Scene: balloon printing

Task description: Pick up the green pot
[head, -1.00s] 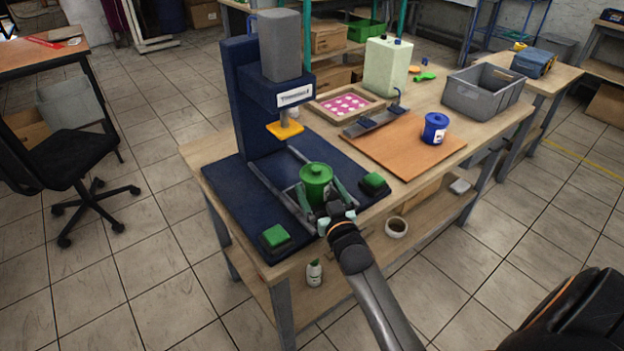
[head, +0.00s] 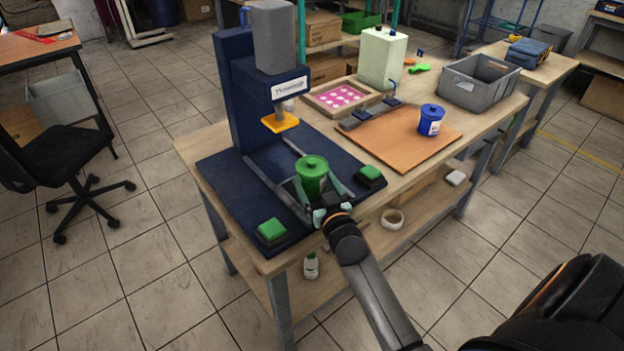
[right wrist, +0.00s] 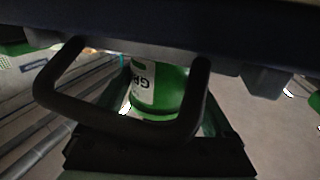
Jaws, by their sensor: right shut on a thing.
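The green pot (head: 311,172) is a lidded cylinder at the front of the dark blue press base, in the head view. My right gripper (head: 316,190) reaches it from the front edge of the table and is shut on it, one finger on each side. The pot looks upright. Whether it touches the base cannot be told. In the right wrist view the pot's side (right wrist: 165,88) with a white label shows between the fingers, partly behind a dark handle-shaped bar. My left gripper is not in view.
The blue press (head: 235,90) with a yellow plate (head: 280,122) stands behind the pot. Green buttons (head: 272,230) (head: 370,174) flank it. A blue pot (head: 431,120) stands on an orange-brown board (head: 400,145). A grey crate (head: 480,82) is further right.

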